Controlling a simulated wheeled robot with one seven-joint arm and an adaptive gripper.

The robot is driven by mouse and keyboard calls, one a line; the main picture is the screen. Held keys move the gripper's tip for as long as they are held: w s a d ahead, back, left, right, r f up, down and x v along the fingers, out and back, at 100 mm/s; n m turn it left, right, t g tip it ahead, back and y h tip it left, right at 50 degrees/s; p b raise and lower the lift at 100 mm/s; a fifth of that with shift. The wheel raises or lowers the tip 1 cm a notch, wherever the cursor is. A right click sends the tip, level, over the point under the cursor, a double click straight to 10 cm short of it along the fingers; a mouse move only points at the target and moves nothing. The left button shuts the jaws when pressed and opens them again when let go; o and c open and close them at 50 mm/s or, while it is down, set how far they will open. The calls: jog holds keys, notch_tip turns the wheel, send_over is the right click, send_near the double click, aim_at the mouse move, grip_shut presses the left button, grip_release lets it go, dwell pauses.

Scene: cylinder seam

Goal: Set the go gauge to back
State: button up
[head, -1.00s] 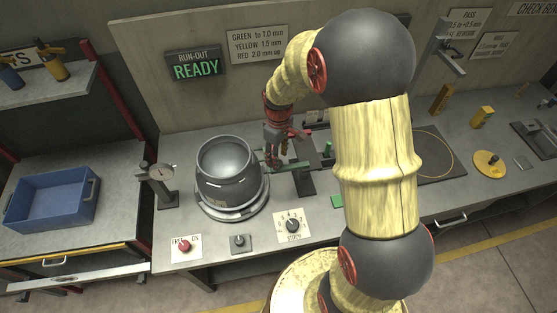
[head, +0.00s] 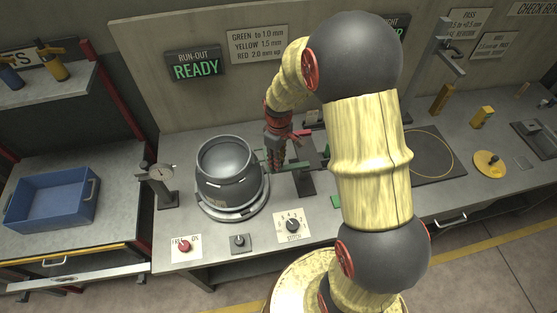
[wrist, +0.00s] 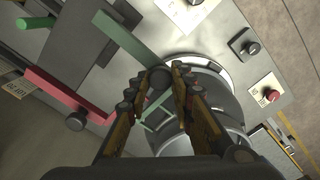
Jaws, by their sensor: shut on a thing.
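A flat green bar (wrist: 125,38) with a dark round knob (wrist: 159,80) at its end shows in the wrist view; I take it for the go gauge. My gripper (wrist: 166,77) is shut on this knob, one finger on each side. The bar's end lies beside the rim of the grey cylinder (wrist: 205,105). In the head view my gripper (head: 276,167) points down just right of the cylinder (head: 228,172), and the green bar (head: 301,165) shows to its right. The fingers partly hide the knob.
A red bar (wrist: 62,93) with its own knob lies beside the green one. A dial gauge (head: 163,180) stands left. My arm hides part of the bench.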

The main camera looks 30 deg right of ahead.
aim_at(293, 166)
grip_shut()
jog(key=shift+d, duration=0.1)
jog(key=d, duration=0.1)
jog(key=s+d, duration=0.1)
jog(key=d, duration=0.3)
jog(key=shift+s, duration=0.25)
jog(key=shift+a, duration=0.1)
jog(key=shift+o, duration=1.2)
grip_release()
jog(key=o, duration=0.4)
jog(key=shift+d, duration=0.2)
jog(key=shift+c, duration=0.2)
jog(key=shift+o, duration=0.4)
